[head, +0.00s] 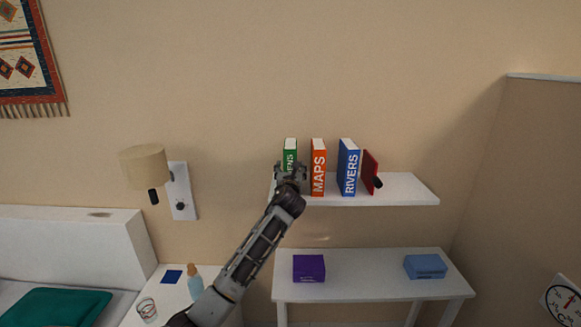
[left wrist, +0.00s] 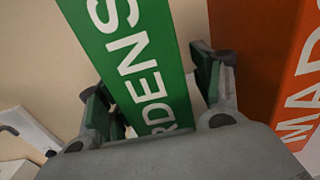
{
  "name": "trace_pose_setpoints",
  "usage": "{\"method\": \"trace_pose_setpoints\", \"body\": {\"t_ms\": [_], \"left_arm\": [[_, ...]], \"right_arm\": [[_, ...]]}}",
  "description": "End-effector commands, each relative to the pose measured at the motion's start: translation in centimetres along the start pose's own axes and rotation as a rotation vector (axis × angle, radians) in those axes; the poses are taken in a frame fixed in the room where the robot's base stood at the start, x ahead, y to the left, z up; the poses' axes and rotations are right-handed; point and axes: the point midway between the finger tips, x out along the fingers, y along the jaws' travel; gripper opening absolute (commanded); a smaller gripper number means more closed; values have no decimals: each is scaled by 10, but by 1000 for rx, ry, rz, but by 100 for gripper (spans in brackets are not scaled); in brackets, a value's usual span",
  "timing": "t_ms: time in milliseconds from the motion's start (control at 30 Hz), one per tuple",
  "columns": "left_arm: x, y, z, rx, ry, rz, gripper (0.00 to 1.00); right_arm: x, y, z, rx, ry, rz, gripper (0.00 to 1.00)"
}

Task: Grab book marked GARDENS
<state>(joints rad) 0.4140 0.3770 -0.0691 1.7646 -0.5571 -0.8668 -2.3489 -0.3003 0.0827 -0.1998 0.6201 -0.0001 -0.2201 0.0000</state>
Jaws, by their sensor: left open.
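The green book marked GARDENS (head: 290,148) stands upright at the left end of the white wall shelf (head: 405,190). Its lower part is hidden behind my gripper in the head view. My left gripper (head: 291,170) is at the book's spine. In the left wrist view the green book (left wrist: 140,60) stands between the two open fingers of the left gripper (left wrist: 155,100), one on each side. I cannot tell whether either finger touches it. My right gripper is not in view.
An orange MAPS book (head: 318,168) stands close to the right, also near the right finger (left wrist: 265,50). Farther right are a blue RIVERS book (head: 348,168) and a dark red object (head: 370,170). A wall lamp (head: 146,166) is left. A table with purple (head: 309,268) and blue boxes (head: 425,266) stands below.

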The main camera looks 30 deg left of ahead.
Motion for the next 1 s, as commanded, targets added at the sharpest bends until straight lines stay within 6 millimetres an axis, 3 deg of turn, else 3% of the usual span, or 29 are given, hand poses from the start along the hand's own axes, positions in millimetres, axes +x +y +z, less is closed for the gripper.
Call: {"method": "trace_pose_setpoints", "body": {"t_ms": [267,767,1000], "left_arm": [[17,0,1,0,0,0,65],[18,0,0,1,0,0,65],[18,0,0,1,0,0,37]], "right_arm": [[-3,-2,-1,1,1,-3,40],[-3,-5,-1,2,1,-5,40],[-3,-4,-1,1,1,-4,40]]}}
